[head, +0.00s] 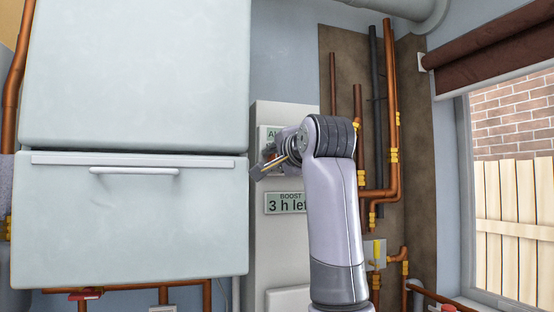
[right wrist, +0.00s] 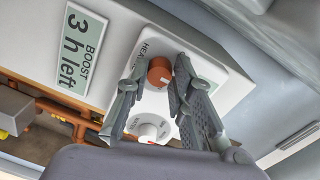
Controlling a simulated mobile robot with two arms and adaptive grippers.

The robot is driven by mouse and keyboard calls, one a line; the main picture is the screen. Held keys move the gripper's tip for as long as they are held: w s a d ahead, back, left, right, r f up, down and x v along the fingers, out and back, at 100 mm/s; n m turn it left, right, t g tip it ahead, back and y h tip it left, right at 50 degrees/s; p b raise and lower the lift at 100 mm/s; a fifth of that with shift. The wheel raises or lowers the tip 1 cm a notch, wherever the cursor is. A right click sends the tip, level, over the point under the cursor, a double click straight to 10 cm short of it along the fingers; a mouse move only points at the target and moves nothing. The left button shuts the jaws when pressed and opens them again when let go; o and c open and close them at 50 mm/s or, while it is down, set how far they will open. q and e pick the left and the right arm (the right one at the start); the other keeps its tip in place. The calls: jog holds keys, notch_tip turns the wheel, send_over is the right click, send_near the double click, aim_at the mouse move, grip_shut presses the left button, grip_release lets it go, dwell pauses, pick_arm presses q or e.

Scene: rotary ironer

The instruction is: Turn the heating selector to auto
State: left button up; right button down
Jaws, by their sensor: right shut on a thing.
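The heating selector is a round orange-brown knob (right wrist: 160,72) on a white panel (right wrist: 232,82), beside printed lettering that starts "HEA". In the right wrist view my right gripper (right wrist: 160,78) has one finger on each side of this knob and is shut on it. The direction the knob points cannot be made out. In the head view my right gripper (head: 268,164) is at the front of the tall white control unit (head: 278,240), and my forearm and wrist hide the knob. My left gripper is in neither view.
A second, white knob (right wrist: 150,128) with a red mark sits close by on the panel. A display (head: 286,202) reads "BOOST 3 h left". A large white cabinet (head: 140,220) stands left, copper pipes (head: 392,120) and a window (head: 510,190) right.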

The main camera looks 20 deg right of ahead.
jog(key=c, duration=1.4)
grip_release()
jog(key=s, duration=1.2)
jog(key=shift+r, duration=0.2)
